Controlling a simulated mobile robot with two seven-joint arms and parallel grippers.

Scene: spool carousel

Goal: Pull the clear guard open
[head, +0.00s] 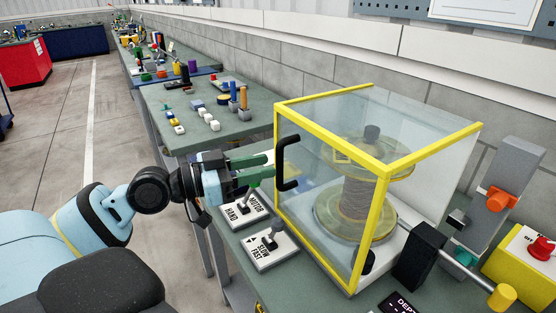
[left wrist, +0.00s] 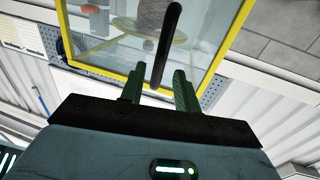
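The clear guard (head: 322,190) is a see-through box with yellow edges, standing closed around a wound spool (head: 357,195). Its black bar handle (head: 284,163) is on the left side. My left gripper (head: 268,166) comes in from the left with green fingers at the handle. In the left wrist view the fingers (left wrist: 157,80) are apart, and the handle (left wrist: 169,40) runs down into the gap between them. I cannot tell whether either finger touches it. The spool also shows through the guard in the left wrist view (left wrist: 151,15). My right gripper is out of view.
Below my left gripper are two switch plates, marked hand/motor (head: 241,211) and slow/fast (head: 264,250). A grey post with an orange knob (head: 497,200) and a yellow box with a red button (head: 541,248) stand right. Another bench (head: 180,104) with small parts lies behind.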

